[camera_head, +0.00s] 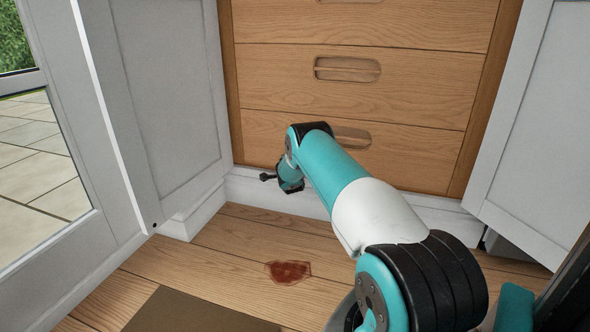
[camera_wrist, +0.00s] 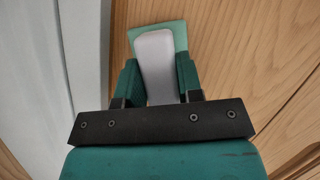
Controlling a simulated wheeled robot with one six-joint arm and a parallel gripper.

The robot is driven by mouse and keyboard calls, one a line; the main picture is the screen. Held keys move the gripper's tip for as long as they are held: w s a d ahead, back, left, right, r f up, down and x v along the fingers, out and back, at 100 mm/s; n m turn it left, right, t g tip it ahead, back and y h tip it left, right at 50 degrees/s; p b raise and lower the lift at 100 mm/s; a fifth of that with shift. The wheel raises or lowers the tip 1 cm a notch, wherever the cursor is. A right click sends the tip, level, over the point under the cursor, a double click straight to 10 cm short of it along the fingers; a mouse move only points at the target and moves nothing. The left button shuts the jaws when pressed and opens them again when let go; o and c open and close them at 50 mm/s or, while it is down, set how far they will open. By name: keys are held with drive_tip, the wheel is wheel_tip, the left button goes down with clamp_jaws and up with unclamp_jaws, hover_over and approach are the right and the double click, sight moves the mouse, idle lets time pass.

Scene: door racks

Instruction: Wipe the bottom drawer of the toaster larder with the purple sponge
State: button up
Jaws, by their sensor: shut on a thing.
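The bottom drawer (camera_head: 410,153) is a closed light-wood front with an oval recessed handle, partly hidden behind my arm. In the wrist view my gripper (camera_wrist: 158,68) is shut on the sponge (camera_wrist: 155,55), a pale grey-lavender block with a green layer at its far end. Wood panelling lies behind the sponge in that view; I cannot tell whether the sponge touches it. In the head view my wrist is low in front of the drawer's left part, and the fingers and sponge are hidden.
More closed wooden drawers (camera_head: 360,70) rise above. White open doors stand at the left (camera_head: 170,90) and right (camera_head: 530,130). A reddish-brown stain (camera_head: 289,272) lies on the wooden floor, near a brown mat (camera_head: 190,312). A glazed door (camera_head: 45,190) is at far left.

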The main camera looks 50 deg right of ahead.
drive_tip(key=shift+w+a+r+b, duration=0.15)
drive_tip(key=shift+w+b, duration=0.2)
drive_tip(key=shift+w, duration=0.3)
drive_tip(key=shift+c, duration=0.4)
drive_tip(key=w+b, duration=0.1)
drive_tip(key=w+a+b, duration=0.1)
drive_tip(key=shift+w+b, duration=0.2)
drive_tip(key=shift+b, duration=0.1)
drive_tip(key=shift+w+a+b, duration=0.25)
drive_tip(key=shift+w+b, duration=0.1)
drive_tip(key=shift+w, duration=0.15)
drive_tip(key=shift+s+a+r+p, duration=0.1)
drive_tip(key=shift+a+p, duration=0.15)
drive_tip(key=shift+p, duration=0.15)
drive_tip(key=shift+s+a+p, duration=0.35)
drive_tip(key=shift+a+p, duration=0.4)
drive_tip(key=shift+a, duration=0.1)
drive_tip(key=shift+s+a+p, duration=0.4)
drive_tip(key=shift+a+p, duration=0.3)
drive_tip(key=shift+a, duration=0.2)
drive_tip(key=shift+s+a+p, duration=0.35)
drive_tip(key=shift+a+p, duration=0.4)
drive_tip(key=shift+a, duration=0.1)
